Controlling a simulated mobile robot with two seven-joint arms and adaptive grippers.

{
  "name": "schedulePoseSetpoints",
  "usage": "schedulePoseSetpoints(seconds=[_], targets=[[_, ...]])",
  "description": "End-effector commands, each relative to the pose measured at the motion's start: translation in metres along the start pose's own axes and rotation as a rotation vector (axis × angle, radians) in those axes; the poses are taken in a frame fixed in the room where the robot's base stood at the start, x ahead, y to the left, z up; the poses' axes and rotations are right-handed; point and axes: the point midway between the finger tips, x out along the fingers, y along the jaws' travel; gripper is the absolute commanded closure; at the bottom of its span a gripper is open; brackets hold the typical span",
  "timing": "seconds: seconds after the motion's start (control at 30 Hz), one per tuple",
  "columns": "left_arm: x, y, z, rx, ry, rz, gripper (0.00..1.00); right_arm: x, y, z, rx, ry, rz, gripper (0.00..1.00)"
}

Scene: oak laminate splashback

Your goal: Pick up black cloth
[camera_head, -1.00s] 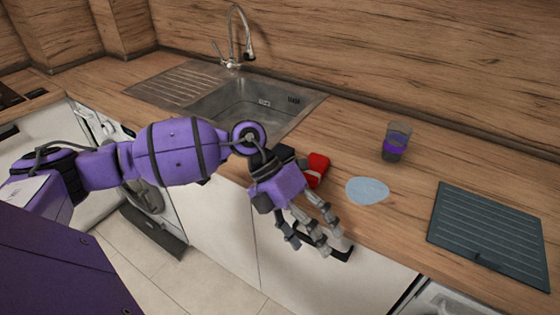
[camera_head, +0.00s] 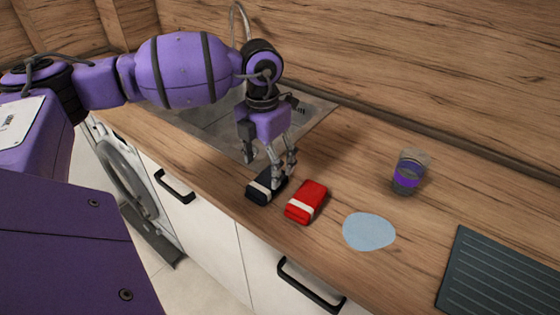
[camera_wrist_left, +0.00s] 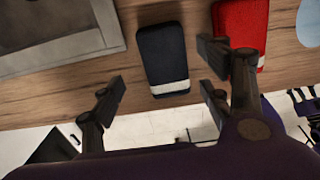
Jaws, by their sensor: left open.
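The black cloth (camera_head: 262,189) is a folded dark bundle with a white band. It lies on the wooden counter near its front edge, and it also shows in the left wrist view (camera_wrist_left: 162,56). My left gripper (camera_head: 280,176) points down just above the black cloth, with its fingers partly in front of it. In the left wrist view the fingers of my left gripper (camera_wrist_left: 165,95) are spread apart and empty, with the cloth lying between and beyond them.
A red cloth (camera_head: 307,202) with a white band lies just right of the black one. A pale blue disc (camera_head: 369,232), a glass with a purple band (camera_head: 409,172) and a dark ridged mat (camera_head: 500,275) lie further right. The sink (camera_head: 210,128) is behind my left arm.

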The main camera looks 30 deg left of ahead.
Motion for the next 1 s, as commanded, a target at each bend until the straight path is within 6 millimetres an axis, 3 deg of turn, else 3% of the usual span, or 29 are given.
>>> schedulePoseSetpoints(seconds=[0.3, 0.57, 0.9, 1.0], targets=[[0.042, -0.007, 0.0, -0.001, -0.001, -0.002, 0.3, -0.002, 0.0, -0.023, 0.001, 0.041, -0.001, 0.6], [0.046, -0.007, 0.0, 0.0, -0.001, -0.002, 0.31, 0.0, -0.001, -0.027, 0.0, 0.048, -0.004, 0.6], [0.046, -0.007, 0.0, 0.0, -0.002, -0.002, 0.76, -0.002, -0.001, -0.021, 0.0, 0.037, -0.003, 0.6], [0.046, -0.007, 0.001, 0.0, -0.002, -0.002, 0.78, -0.002, -0.001, -0.02, 0.0, 0.035, -0.002, 0.6]])
